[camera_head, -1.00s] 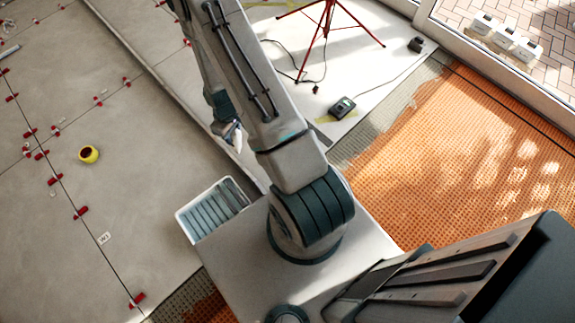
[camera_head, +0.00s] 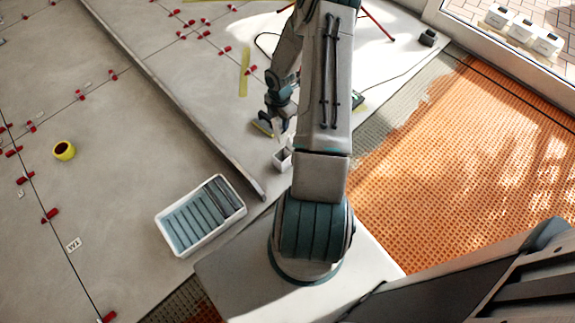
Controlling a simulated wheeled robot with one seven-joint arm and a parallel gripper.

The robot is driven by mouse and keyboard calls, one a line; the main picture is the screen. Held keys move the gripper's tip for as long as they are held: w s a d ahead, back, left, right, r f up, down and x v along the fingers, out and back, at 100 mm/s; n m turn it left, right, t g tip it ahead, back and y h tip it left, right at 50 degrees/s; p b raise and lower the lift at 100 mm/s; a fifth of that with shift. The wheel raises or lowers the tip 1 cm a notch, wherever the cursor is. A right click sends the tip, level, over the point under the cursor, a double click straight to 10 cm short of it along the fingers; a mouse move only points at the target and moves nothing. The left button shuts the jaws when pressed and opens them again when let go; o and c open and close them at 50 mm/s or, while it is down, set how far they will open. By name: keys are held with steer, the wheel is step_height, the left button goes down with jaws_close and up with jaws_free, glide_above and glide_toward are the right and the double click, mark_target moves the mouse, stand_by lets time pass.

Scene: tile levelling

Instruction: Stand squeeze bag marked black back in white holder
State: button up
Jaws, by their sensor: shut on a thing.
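My gripper (camera_head: 277,118) is left of my upper arm link, pointing down, shut on a small pale bag (camera_head: 279,134). The bag hangs below the fingers, and its black marking cannot be made out at this size. A small white open-topped holder (camera_head: 283,160) stands on the floor just below the bag, close to my arm, which hides part of its right side. The bag's lower end is near the holder's opening; I cannot tell whether it is inside.
A white tray (camera_head: 161,221) with grey-blue slats lies left of my base. A long raised strip (camera_head: 190,117) runs across the floor. A yellow tub (camera_head: 64,150) and several red clips sit on the grey tiles. Orange matting (camera_head: 470,170) covers the right.

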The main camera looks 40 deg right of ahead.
steer(key=shift+d+f, duration=0.2)
steer(key=shift+f, duration=0.3)
step_height(320, 180, down, 17)
steer(key=b, duration=0.7)
steer(key=shift+f, duration=0.15)
steer(key=shift+f+b, duration=0.25)
steer(key=shift+b, duration=0.1)
steer(key=o, duration=0.9)
steer(key=shift+r, duration=0.1)
steer(key=shift+r, duration=0.1)
